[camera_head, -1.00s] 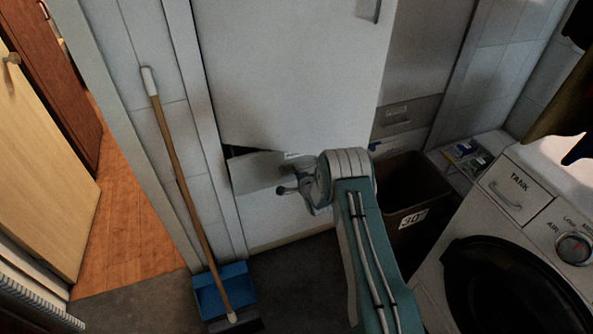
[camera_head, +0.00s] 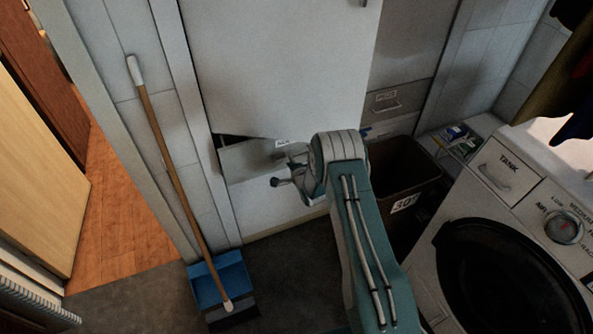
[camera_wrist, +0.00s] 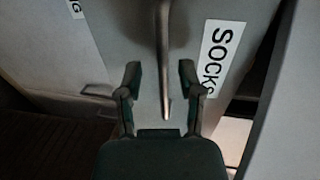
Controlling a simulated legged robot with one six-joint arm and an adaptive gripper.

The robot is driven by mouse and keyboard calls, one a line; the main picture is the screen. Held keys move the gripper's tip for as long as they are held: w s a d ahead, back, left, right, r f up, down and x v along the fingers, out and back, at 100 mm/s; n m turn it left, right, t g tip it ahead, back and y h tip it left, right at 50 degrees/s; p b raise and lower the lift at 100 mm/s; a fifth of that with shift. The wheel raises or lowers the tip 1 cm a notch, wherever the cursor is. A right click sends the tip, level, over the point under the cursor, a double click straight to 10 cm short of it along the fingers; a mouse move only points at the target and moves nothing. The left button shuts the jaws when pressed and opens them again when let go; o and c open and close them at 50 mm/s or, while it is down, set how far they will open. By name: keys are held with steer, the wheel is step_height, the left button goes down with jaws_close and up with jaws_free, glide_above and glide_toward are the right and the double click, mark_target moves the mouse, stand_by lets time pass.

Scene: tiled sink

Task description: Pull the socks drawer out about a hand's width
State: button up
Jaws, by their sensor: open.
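The socks drawer front (camera_wrist: 140,35) fills the middle of the wrist view, with a white SOCKS label (camera_wrist: 213,58) on its right part. Its bar handle (camera_wrist: 164,60) runs down the picture between my two fingertips. My gripper (camera_wrist: 160,78) is open, with one finger on each side of the bar; I cannot tell whether either touches it. In the head view my gripper (camera_head: 284,178) is at the low drawer area below the large white door, and my arm's end hides part of it. A small white label (camera_head: 282,143) shows just above my gripper.
A dark bin (camera_head: 400,170) stands right of my arm, beside the washing machine (camera_head: 500,230). A broom (camera_head: 170,160) leans on the left wall above a blue dustpan (camera_head: 220,282). A grey drawer (camera_head: 390,98) is at the right. Dark floor (camera_head: 290,265) before the cabinet is clear.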

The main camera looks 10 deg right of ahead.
steer(key=v, duration=1)
steer(key=shift+s, duration=0.2)
step_height(320, 180, up, 15)
steer(key=d+n+g+h, duration=0.1)
steer(key=n+g+h, duration=0.1)
steer(key=n, duration=0.2)
steer(key=s+r+n+g+h, duration=0.1)
steer(key=s+r+n+g, duration=0.25)
steer(key=s+r, duration=0.55)
steer(key=s+r+n+g, duration=0.2)
steer(key=s+r+n, duration=0.2)
steer(key=s, duration=1)
steer(key=s+a+r+n+g, duration=0.1)
steer(key=s+r+n, duration=0.3)
steer(key=s, duration=1)
step_height(320, 180, up, 3)
steer(key=shift+a+r+g, duration=0.25)
steer(key=shift+a+g, duration=0.1)
steer(key=shift+g, duration=0.3)
